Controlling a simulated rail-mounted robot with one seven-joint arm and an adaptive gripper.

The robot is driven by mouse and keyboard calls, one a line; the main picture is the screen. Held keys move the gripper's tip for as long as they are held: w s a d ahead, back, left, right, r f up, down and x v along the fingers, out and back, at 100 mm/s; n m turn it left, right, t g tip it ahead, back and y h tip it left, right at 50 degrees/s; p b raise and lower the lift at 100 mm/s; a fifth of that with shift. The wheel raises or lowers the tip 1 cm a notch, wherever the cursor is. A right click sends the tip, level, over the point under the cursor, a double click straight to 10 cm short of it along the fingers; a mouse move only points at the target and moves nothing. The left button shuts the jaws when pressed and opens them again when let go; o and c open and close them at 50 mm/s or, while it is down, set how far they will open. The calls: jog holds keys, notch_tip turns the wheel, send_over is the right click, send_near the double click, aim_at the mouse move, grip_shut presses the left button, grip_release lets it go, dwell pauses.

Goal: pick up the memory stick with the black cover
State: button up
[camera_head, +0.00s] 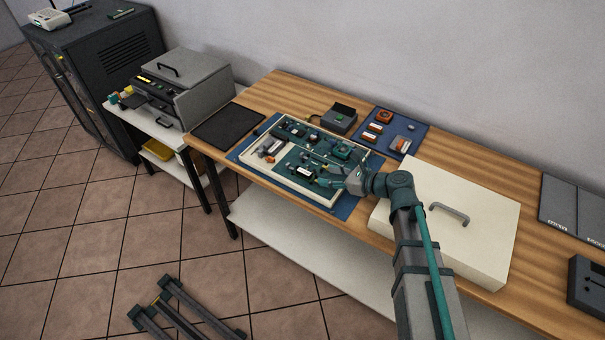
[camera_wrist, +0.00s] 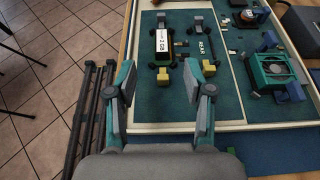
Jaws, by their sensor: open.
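My gripper (camera_wrist: 160,100) is open and empty, its two grey pads apart, over the near edge of a tray (camera_head: 330,207) lined with teal mat. Ahead of it in the wrist view lies a dark stick-like piece with a white "2 GB" label (camera_wrist: 162,42); it is the likely memory stick, but its cover is hard to make out. To its right lies a dark green piece with light lettering (camera_wrist: 204,48). In the head view my gripper (camera_head: 334,182) is low over the tray's near right side and partly hides the small parts there.
A white lidded box with a handle (camera_head: 485,235) stands right of the tray. A blue mat with orange parts (camera_head: 408,125) lies behind. A black pad (camera_head: 228,127) lies left.

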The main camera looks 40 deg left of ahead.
aim_at(306, 173)
jog(key=x, duration=0.3)
jog(key=shift+a+f+p, duration=0.15)
jog(key=shift+a+p, duration=0.2)
jog(key=shift+f+p+x, duration=0.15)
jog(key=shift+p+x, duration=0.4)
jog(key=shift+x, duration=0.85)
jog(key=shift+f+p+x, duration=0.1)
jog(key=shift+p+x, duration=0.4)
jog(key=shift+x, duration=0.9)
jog(key=shift+w+d, duration=0.1)
jog(key=shift+w, duration=0.05)
jog(key=shift+c, duration=0.2)
jog(key=c, duration=0.9)
jog(key=shift+c, duration=0.2)
jog(key=shift+r, duration=0.15)
